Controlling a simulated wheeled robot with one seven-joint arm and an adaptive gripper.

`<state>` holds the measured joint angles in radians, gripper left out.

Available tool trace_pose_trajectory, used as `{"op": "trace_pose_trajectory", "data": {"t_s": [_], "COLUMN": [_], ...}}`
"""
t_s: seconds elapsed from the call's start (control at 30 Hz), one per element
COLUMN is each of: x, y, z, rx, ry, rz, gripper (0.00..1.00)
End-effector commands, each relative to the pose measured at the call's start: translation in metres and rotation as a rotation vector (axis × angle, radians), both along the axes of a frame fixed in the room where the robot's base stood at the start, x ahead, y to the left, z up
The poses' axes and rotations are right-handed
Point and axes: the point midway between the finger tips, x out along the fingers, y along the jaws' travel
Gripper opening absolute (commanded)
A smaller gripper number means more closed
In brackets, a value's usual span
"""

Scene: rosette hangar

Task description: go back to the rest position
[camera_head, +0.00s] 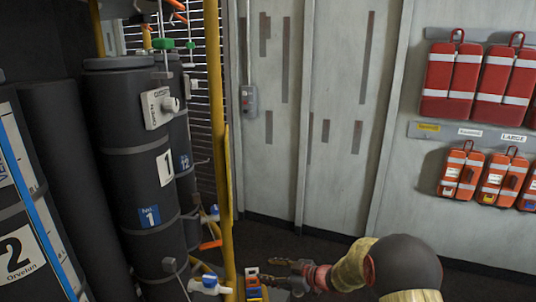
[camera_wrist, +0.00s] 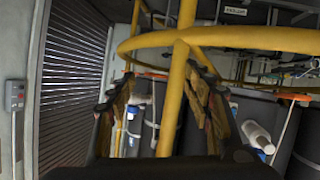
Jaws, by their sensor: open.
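My gripper (camera_head: 274,272) is low in the middle of the head view, just right of a yellow upright post (camera_head: 219,130). My arm reaches to it from the lower right. In the wrist view my gripper (camera_wrist: 161,72) has its two fingers spread apart. The yellow post (camera_wrist: 175,90) shows between them in the picture; I cannot tell how far beyond the fingertips it is. No held thing shows between the fingers.
Dark cylinders (camera_head: 130,150) stand at the left. A yellow rail (camera_wrist: 245,38) crosses the wrist view. Red pouches (camera_head: 452,80) and orange pouches (camera_head: 462,175) hang on the right wall. A blue-and-white valve (camera_head: 209,285) is low, left of the post. Dark floor lies behind my arm.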

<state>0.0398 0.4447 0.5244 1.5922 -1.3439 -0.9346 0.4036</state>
Motion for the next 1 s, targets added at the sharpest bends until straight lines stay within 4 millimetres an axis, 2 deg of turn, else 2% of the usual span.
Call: {"op": "trace_pose_trajectory", "data": {"t_s": [0.03, 0.13, 0.27, 0.37, 0.47, 0.53, 0.63, 0.73, 0.9, 1.0], "x": [0.011, 0.021, 0.009, -0.021, -0.069, -0.111, -0.176, -0.240, -0.336, -0.380], "y": [-0.020, -0.066, -0.130, -0.175, -0.212, -0.230, -0.243, -0.242, -0.223, -0.207], "z": [0.000, -0.001, 0.011, 0.027, 0.047, 0.062, 0.082, 0.101, 0.129, 0.145], "rx": [-0.061, -0.186, -0.334, -0.428, -0.500, -0.534, -0.556, -0.548, -0.482, -0.420], "ry": [0.003, 0.032, 0.106, 0.191, 0.305, 0.397, 0.533, 0.659, 0.830, 0.889], "rz": [-0.092, -0.275, -0.502, -0.662, -0.807, -0.894, -0.985, -1.043, -1.085, -1.091], "gripper": [0.51, 0.51, 0.51, 0.51, 0.51, 0.51, 0.51, 0.51, 0.51, 0.51]}}
